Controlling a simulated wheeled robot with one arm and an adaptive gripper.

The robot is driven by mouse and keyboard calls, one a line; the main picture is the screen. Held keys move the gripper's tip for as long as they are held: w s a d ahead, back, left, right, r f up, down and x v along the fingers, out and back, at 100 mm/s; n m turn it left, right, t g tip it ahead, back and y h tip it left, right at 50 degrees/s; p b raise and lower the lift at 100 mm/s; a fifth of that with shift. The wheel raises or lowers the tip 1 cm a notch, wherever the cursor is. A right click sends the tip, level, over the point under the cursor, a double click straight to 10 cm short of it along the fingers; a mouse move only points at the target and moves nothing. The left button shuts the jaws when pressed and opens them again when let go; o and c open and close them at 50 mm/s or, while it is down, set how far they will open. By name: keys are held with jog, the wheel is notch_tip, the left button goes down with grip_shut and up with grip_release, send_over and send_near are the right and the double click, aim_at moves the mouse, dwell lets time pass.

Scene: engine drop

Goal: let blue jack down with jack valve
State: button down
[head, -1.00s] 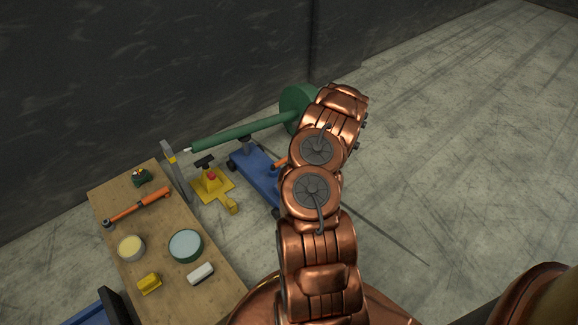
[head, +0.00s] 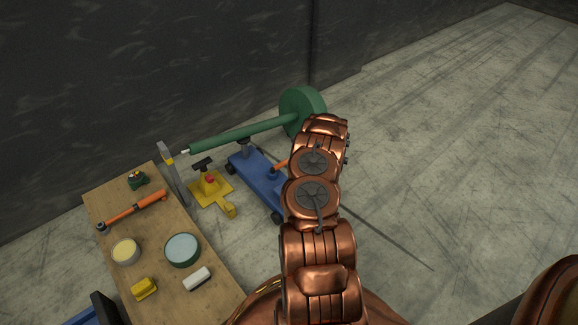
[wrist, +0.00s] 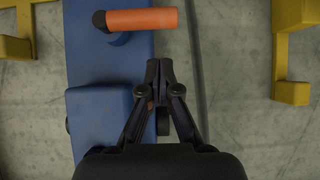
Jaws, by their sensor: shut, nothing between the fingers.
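The blue jack (head: 255,178) lies on the floor under the green shaft, partly hidden by my arm in the head view. Its blue body (wrist: 85,70) runs down the left half of the wrist view. An orange handle (wrist: 145,20) sticks out sideways over the jack's top; it also shows in the head view (head: 281,164). I cannot tell for sure whether this is the jack valve. My gripper (wrist: 158,66) is shut and empty. Its tips are just right of the jack's edge, below the orange handle in the wrist view. The head view hides the gripper behind my arm.
A green shaft (head: 240,134) with a large disc (head: 300,110) reaches over the jack. A yellow stand (head: 209,190) is left of the jack. A wooden bench (head: 150,240) holds tools and tins. Yellow frame parts (wrist: 289,92) border the wrist view. Floor to the right is open.

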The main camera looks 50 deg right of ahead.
jog(key=shift+w+d+f+b, duration=0.1)
jog(key=shift+w+f+b, duration=0.15)
jog(key=shift+w, duration=0.4)
jog(key=shift+w+d+f+b, duration=0.15)
jog(key=shift+w+f, duration=0.15)
jog(key=shift+w, duration=0.4)
jog(key=shift+w+a+f+b, duration=0.1)
jog(key=shift+w+f+b, duration=0.15)
jog(key=shift+w, duration=0.4)
